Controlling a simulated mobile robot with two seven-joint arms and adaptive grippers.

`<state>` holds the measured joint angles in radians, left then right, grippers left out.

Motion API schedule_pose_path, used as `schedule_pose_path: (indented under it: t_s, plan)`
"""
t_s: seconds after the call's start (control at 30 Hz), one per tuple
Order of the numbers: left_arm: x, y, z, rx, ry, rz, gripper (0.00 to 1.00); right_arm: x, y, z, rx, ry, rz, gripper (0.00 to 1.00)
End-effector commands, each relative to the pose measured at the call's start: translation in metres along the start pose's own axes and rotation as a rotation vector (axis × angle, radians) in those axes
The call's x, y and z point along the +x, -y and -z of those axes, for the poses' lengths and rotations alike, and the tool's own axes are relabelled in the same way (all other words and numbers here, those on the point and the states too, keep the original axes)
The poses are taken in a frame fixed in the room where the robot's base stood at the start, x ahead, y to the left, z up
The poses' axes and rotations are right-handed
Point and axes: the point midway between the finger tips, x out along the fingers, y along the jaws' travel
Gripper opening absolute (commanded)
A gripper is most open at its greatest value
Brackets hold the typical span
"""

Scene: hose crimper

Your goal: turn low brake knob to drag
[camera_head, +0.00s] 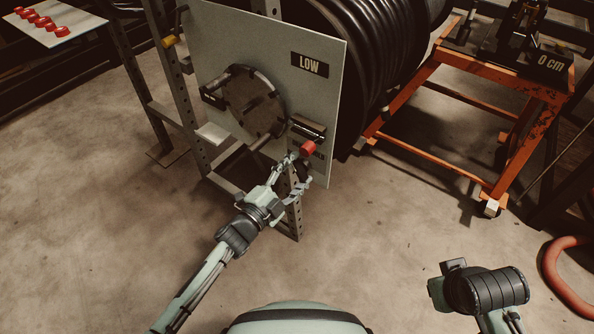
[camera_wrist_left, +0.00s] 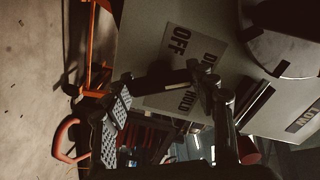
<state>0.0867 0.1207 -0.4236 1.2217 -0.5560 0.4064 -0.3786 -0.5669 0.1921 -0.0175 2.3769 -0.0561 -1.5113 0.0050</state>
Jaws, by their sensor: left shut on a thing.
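The low brake knob, with a red end (camera_head: 308,148), sticks out from the lower right of the grey panel (camera_head: 222,42) under the LOW sign (camera_head: 310,65). My left gripper (camera_head: 296,167) is at this knob, shut on it, though the contact is partly hidden. In the left wrist view a red piece (camera_wrist_left: 248,151) shows beside the dark gripper parts. That view also shows a label with OFF, HOLD and a partly covered word starting with D (camera_wrist_left: 178,82). Which word the knob points at cannot be told.
A round dark disc (camera_head: 254,100) with pins is on the panel, left of the knob. A black hose reel (camera_head: 375,60) stands behind. The front floor is clear.

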Motion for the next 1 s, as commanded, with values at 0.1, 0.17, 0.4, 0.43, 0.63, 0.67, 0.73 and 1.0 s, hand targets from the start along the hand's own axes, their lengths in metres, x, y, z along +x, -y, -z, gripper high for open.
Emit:
schedule_pose_path:
  t_s: [0.1, 0.17, 0.4, 0.43, 0.63, 0.67, 0.73, 1.0]
  plan:
    - [0.000, 0.001, -0.001, 0.001, 0.002, 0.000, 0.67, 0.000, 0.000, 0.000, 0.000, 0.000, 0.000, 0.00]
    - [0.000, 0.001, -0.001, 0.001, 0.002, 0.000, 0.75, 0.000, 0.000, 0.000, 0.000, -0.001, 0.000, 0.00]
    - [0.000, 0.000, 0.000, 0.001, 0.001, 0.000, 0.78, 0.000, 0.000, 0.000, 0.000, 0.000, 0.000, 0.00]
    - [0.000, 0.000, 0.000, 0.001, 0.001, 0.000, 0.78, 0.001, 0.000, 0.000, 0.000, 0.000, 0.000, 0.00]
    - [-0.012, -0.001, -0.001, 0.001, 0.002, -0.001, 0.78, 0.001, 0.000, -0.001, 0.002, 0.002, 0.000, 0.00]
    - [-0.017, -0.001, -0.001, 0.001, 0.002, -0.001, 0.78, 0.001, 0.000, 0.000, 0.002, 0.002, 0.000, 0.00]
    - [-0.031, -0.001, -0.001, 0.001, 0.003, -0.002, 0.78, 0.001, 0.000, 0.000, 0.001, 0.001, 0.000, 0.00]
    - [-0.088, -0.001, -0.001, 0.001, 0.002, -0.002, 0.78, 0.001, 0.000, 0.000, 0.001, 0.001, 0.000, 0.00]
